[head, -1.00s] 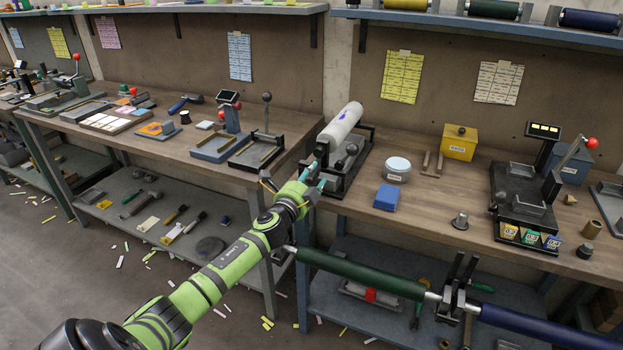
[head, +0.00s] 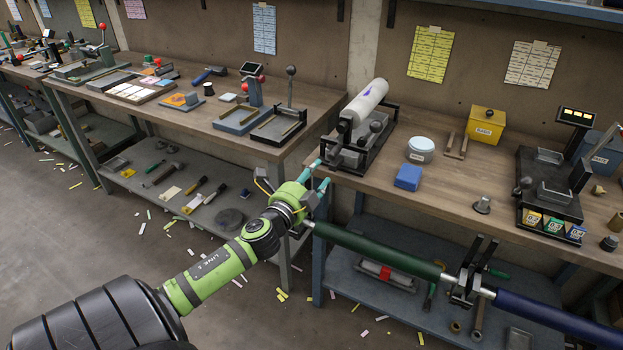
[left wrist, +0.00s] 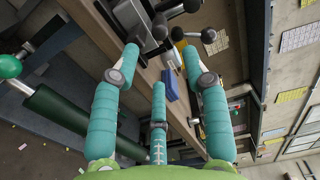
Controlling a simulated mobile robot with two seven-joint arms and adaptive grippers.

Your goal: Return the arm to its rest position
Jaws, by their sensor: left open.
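My left arm comes in from the lower left in the head view, green and black. Its gripper (head: 317,174) is open and empty, with teal fingers near the left front corner of the bench, just in front of the black stand (head: 346,160). A white roll (head: 364,102) with a small blue mark lies on that stand. In the left wrist view the gripper's three teal fingers (left wrist: 160,62) are spread with nothing between them. The right gripper is not in view.
A dark green roll (head: 372,249) and a blue roll (head: 555,320) lie along a bar in front of the bench, close to my left forearm. A blue block (head: 408,177) and white tub (head: 421,150) stand on the bench. Open floor (head: 60,230) lies at left.

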